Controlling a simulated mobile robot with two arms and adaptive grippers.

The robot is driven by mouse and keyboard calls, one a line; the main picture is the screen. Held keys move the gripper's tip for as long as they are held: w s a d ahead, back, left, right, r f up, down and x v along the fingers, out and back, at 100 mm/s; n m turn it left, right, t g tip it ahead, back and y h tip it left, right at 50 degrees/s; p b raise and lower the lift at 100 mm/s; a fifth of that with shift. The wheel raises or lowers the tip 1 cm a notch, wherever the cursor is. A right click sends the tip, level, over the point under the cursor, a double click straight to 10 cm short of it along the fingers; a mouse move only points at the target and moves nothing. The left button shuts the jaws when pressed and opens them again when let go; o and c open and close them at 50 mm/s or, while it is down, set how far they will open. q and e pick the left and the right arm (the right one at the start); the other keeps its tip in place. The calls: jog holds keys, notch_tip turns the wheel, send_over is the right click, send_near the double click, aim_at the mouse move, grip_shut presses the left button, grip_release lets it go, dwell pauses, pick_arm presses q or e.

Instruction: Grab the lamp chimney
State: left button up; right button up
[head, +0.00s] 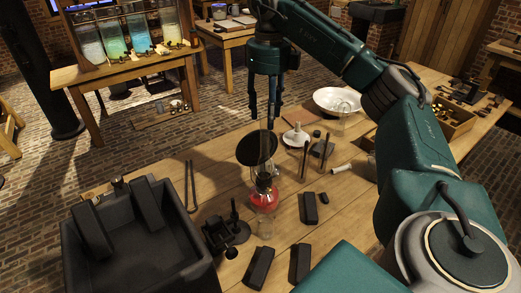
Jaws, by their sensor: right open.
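A small lamp with a red bowl (264,192) stands on the wooden bench. Its clear glass chimney (264,150) appears upright above the burner, in front of a round black disc (246,148). The glass is thin and faint, so its edges are hard to make out. My right gripper (262,112) hangs fingers-down above the lamp, near the chimney's top. Its fingers are apart, and nothing shows held between them. I cannot tell the exact gap in depth. My left gripper is not in view.
A black open box (135,245) stands at the left front. A dark metal stand (234,228), black blocks (258,267) and a glass with dark rods (303,160) surround the lamp. A white bowl (337,100) and a white funnel-like piece (295,138) are behind.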

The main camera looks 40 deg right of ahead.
aim_at(265, 137)
jog(key=shift+s+f, duration=0.2)
jog(key=shift+f, duration=0.6)
jog(key=f+p, duration=0.1)
jog(key=f, duration=0.1)
jog(key=f+p, duration=0.1)
jog(key=f, duration=0.1)
jog(key=w+f+p, duration=0.1)
jog(key=f, duration=0.1)
jog(key=shift+f, duration=0.65)
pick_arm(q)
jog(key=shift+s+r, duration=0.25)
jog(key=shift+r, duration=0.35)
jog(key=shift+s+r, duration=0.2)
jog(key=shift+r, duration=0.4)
pick_arm(e)
grip_shut()
